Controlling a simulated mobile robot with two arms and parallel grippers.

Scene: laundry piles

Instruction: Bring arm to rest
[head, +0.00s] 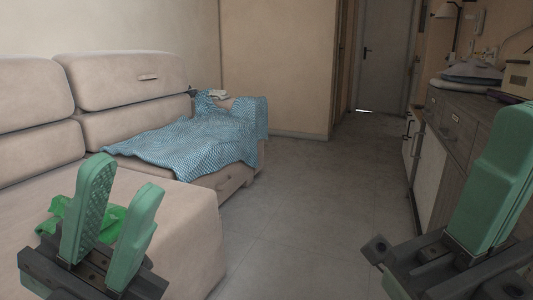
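My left gripper (122,178) is at the lower left with its two green fingers raised and apart. It is open, with nothing held between the fingers. My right gripper (505,150) is at the right edge, also pointing up. Only one broad green finger shows clearly, so I cannot tell whether it is open or shut. A bright green cloth (73,222) lies on the sofa seat behind the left gripper, partly hidden by it. A blue patterned cloth (190,143) is spread over the far end of the sofa and its armrest.
The beige sofa (190,212) fills the left side. A dark wooden cabinet (462,124) with folded cloths (470,73) and a lamp (447,37) stands at the right. Clear tiled floor (318,185) runs between them to a grey door (381,55).

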